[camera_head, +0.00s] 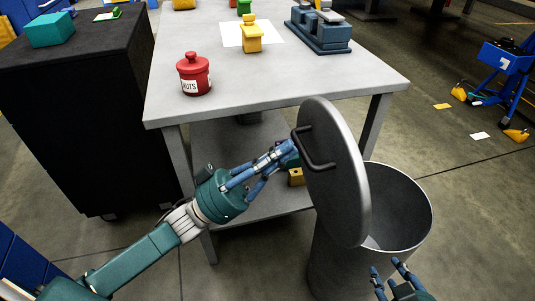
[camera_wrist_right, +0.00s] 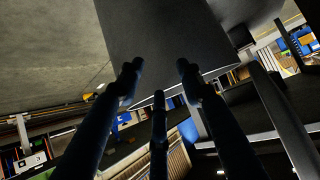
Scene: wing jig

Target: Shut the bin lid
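The grey round bin lid (camera_head: 345,195) stands nearly upright at the left side of the bin's rim, its dark bar handle (camera_head: 313,155) facing left. The grey metal bin (camera_head: 335,265) is open on its right side, and its inside shows. My left gripper (camera_head: 287,152) is at the lid's left face, with its fingertips beside the handle; whether they close on it is unclear. My right gripper (camera_head: 390,268) is low in front of the bin, fingers spread and empty. In the right wrist view its fingers (camera_wrist_right: 158,80) point at a dark grey surface, probably the bin's wall.
A black cabinet (camera_head: 85,120) is at left.

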